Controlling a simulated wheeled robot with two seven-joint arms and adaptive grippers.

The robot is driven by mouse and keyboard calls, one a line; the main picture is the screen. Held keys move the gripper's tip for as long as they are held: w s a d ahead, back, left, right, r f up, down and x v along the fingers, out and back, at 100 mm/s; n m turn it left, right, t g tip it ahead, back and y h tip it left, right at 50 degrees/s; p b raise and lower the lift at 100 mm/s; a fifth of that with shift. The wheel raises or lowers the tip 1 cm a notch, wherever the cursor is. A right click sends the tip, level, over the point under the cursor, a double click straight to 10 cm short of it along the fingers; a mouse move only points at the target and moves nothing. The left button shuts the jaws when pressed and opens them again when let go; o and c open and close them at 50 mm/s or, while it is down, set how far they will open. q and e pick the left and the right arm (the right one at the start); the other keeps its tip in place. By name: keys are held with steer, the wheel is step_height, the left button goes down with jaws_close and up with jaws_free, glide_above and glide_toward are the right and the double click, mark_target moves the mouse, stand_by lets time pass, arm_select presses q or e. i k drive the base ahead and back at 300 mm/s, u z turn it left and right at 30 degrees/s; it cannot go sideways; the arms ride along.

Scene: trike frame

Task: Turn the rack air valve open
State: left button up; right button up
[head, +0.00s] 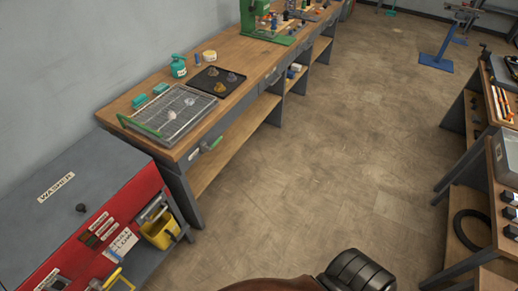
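A wire rack (168,112) in a shallow tray lies on the near end of the wooden workbench, with a green bar along its left side. Neither of my grippers is in view.
A grey and red washer cabinet (75,195) stands at the lower left, with a yellow container (160,228) at its front. A black tray (216,81) with small parts lies beyond the rack. Open tiled floor (310,150) separates the bench from shelving at right.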

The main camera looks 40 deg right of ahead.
mark_target(209, 150)
steer(key=z, duration=1.05)
steer(key=i, duration=0.65)
steer(key=u, duration=0.1)
steer(key=k, duration=0.5)
steer(key=z, duration=0.85)
steer(key=i, duration=1)
steer(key=u, duration=0.95)
